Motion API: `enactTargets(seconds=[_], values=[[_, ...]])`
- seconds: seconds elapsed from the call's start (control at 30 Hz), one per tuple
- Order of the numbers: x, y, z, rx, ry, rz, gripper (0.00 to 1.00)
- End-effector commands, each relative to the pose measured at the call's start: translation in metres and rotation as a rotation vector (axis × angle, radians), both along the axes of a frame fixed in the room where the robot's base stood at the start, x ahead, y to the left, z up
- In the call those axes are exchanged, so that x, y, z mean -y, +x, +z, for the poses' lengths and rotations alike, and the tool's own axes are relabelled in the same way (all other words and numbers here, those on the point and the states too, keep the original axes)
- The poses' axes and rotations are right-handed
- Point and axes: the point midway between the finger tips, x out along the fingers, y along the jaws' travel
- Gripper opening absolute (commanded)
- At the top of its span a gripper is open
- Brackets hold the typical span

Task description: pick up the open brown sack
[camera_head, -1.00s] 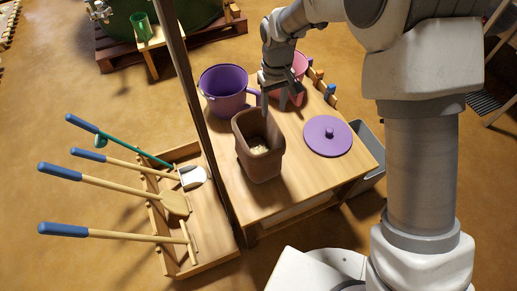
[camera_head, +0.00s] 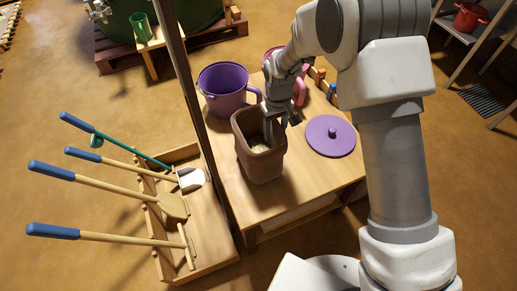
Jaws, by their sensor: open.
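The open brown sack (camera_head: 259,163) stands upright on the wooden table, its mouth facing up with pale contents low inside. My gripper (camera_head: 281,122) points down at the sack's back right rim. Its fingers are apart, with one finger reaching into or in front of the mouth and the other near the outer right side. I cannot tell whether either finger touches the sack wall.
A purple pot (camera_head: 225,88) stands behind the sack and a purple lid (camera_head: 330,136) lies to its right. A pink pot (camera_head: 300,90) is partly hidden behind my gripper. A dark post (camera_head: 190,90) rises at the left, beside a wooden rack (camera_head: 205,235) of blue-handled tools.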

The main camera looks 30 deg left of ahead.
Motion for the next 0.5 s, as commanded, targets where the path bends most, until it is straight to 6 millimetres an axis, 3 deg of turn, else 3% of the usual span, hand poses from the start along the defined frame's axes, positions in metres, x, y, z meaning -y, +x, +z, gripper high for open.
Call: enactTargets(seconds=[0.13,0.4,0.5], values=[[-0.0004,0.0003,0.0014,0.001,0.001,0.000,0.52],[-0.0005,0.0002,0.0016,0.001,0.001,0.001,0.03],[-0.0005,0.0002,0.0016,0.001,0.001,0.001,0.00]])
